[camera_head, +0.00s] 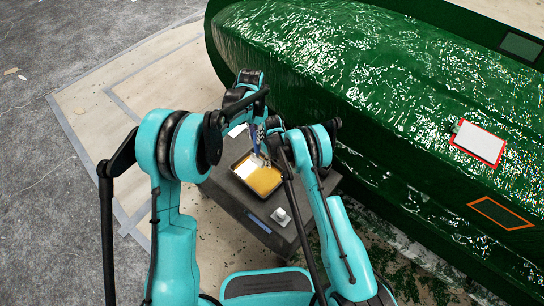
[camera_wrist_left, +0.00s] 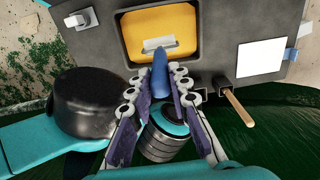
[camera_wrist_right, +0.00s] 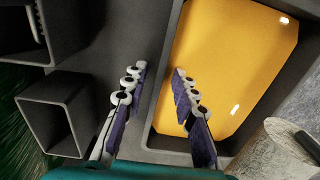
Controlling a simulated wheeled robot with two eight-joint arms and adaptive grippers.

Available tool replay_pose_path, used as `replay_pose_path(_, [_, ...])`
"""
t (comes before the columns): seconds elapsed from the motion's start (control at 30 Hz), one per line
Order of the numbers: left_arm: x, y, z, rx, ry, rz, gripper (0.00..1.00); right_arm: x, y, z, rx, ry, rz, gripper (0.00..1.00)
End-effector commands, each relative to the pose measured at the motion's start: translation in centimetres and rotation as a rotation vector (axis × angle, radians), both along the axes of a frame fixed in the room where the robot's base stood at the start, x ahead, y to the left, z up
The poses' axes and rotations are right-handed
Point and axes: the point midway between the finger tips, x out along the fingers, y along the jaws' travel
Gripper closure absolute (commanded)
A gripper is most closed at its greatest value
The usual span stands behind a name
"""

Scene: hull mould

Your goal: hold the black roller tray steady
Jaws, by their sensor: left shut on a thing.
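The black roller tray (camera_head: 234,168) sits on the grey cart top and holds yellow resin (camera_head: 264,181). In the left wrist view its dark rim (camera_wrist_left: 122,40) surrounds the yellow pool. My left gripper (camera_wrist_left: 157,77) is shut on a blue-handled roller (camera_wrist_left: 160,62), whose pale metal head lies over the yellow. In the head view my left gripper (camera_head: 258,132) is above the tray's far side, partly hidden by the arms. My right gripper (camera_wrist_right: 160,73) is open, with one finger on each side of the tray's wall (camera_wrist_right: 163,105). I cannot tell whether they touch it.
The cart (camera_head: 235,198) carries a small pale object (camera_head: 281,215) near its front. Square holders (camera_wrist_right: 55,115) line one edge; a wooden handle (camera_wrist_left: 238,108) stands in one. The green hull mould (camera_head: 370,80) rises close behind, with a red-framed white panel (camera_head: 480,142).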

Motion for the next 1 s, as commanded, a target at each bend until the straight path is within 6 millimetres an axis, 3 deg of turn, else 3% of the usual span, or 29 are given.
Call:
replay_pose_path(0.37, [0.0,0.0,0.02,0.0,0.0,0.0,1.0,-0.01,-0.01,-0.71,0.0,0.0,0.0,0.72])
replay_pose_path(0.47, [0.0,0.0,0.02,0.0,0.0,0.0,1.0,-0.01,-0.01,-0.7,0.0,0.0,0.0,0.99])
replay_pose_path(0.5, [0.0,0.0,0.02,0.0,0.0,0.0,1.0,-0.01,-0.01,-0.7,0.0,0.0,0.0,1.0])
replay_pose_path(1.0, [0.0,0.0,0.02,0.0,0.0,0.0,1.0,0.0,0.0,-0.67,0.0,0.0,0.0,1.0])
